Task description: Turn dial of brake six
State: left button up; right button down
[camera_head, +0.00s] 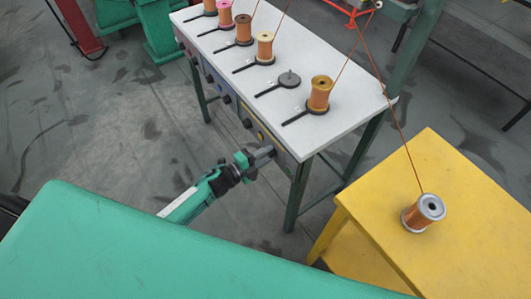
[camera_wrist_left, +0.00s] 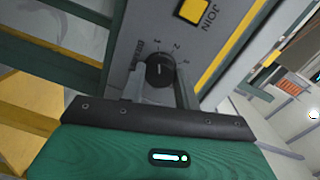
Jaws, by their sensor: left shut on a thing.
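A round black dial (camera_wrist_left: 159,71) with a white pointer mark sits on the grey front panel (camera_wrist_left: 150,25) in the left wrist view. Small numbers are printed around it. My left gripper (camera_wrist_left: 160,82) has one finger on each side of the dial and is shut on it. In the head view my left gripper (camera_head: 266,155) is at the front panel near the right end of the white-topped bench (camera_head: 345,68), and it hides this dial. My right gripper is not in view.
A yellow button marked JOIN (camera_wrist_left: 193,11) is beside the dial. Several spools stand on the bench, the nearest an orange one (camera_head: 319,94). A yellow table (camera_head: 455,190) with a copper spool (camera_head: 424,212) stands at the right. Open floor (camera_head: 110,130) lies left of the bench.

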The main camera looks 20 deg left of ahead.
pick_arm(q)
jog(key=shift+a+n, duration=0.1)
jog(key=shift+n, duration=0.5)
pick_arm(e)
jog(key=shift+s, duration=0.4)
pick_arm(q)
jog(key=o, duration=1)
jog(key=shift+c, duration=0.2)
jog(key=shift+s+a+f, duration=0.1)
jog(key=shift+s+a, duration=0.2)
jog(key=shift+s, duration=0.15)
jog(key=b+v, duration=0.1)
jog(key=v, duration=1.1)
jog(key=shift+s+a, duration=0.2)
jog(key=shift+a, duration=0.05)
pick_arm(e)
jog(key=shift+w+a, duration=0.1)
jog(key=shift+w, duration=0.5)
